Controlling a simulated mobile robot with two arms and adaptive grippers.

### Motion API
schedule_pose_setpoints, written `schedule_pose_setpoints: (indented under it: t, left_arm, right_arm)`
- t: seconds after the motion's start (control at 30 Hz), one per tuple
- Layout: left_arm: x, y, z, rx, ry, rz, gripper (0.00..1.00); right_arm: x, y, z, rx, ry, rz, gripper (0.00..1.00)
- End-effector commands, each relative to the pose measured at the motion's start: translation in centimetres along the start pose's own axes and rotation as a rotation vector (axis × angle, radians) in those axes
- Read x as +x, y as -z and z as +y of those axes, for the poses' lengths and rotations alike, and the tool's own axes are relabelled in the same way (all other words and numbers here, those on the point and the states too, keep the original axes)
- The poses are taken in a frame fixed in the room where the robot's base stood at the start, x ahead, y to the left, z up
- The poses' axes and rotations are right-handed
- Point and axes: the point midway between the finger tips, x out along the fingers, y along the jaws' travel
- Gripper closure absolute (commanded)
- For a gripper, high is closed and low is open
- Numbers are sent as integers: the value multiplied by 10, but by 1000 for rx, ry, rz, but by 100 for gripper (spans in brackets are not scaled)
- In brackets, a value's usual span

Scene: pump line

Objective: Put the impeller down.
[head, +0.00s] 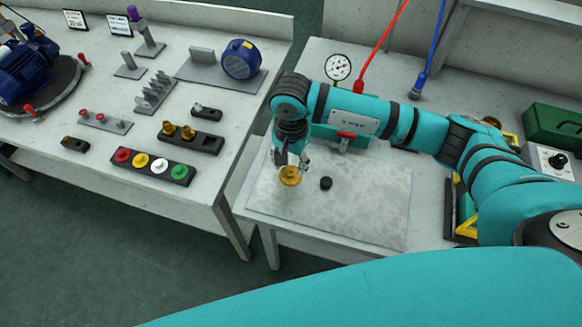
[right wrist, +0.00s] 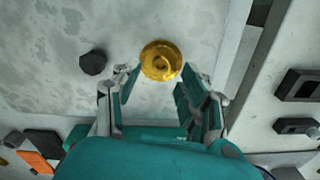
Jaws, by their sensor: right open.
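The brass-coloured impeller (head: 290,176) is at the left part of the grey speckled mat (head: 360,215) on the right-hand table. It appears to rest on the mat, near its edge. My right gripper (head: 293,162) is directly above it, pointing down. In the right wrist view the impeller (right wrist: 161,60) lies just beyond and between the fingertips of my right gripper (right wrist: 160,76). The fingers are spread, with visible gaps to the impeller. I do not see my left gripper.
A small black round part (head: 326,183) lies on the mat right of the impeller. Behind are a gauge (head: 338,67) and a red-handled fixture (head: 346,134). The left table holds a tray of coloured caps (head: 152,165) and a brass-part holder (head: 190,137). The mat's front right is clear.

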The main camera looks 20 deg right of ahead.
Motion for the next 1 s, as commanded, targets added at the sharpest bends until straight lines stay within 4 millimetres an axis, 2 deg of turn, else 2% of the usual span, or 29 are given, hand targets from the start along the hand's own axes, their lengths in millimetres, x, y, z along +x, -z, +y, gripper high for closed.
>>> schedule_pose_setpoints:
  t: [0.2,0.4,0.6,1.0]
  left_arm:
    - [14,-2,0,0,0,0,50]
    - [20,-2,0,0,0,0,50]
    - [22,-2,0,0,0,0,50]
    - [21,-2,1,1,-1,1,50]
  right_arm:
    - [-48,1,-1,-2,6,4,57]
    - [-81,1,-1,0,4,3,57]
    - [-92,0,0,0,1,1,57]
    - [-93,0,0,0,0,0,57]
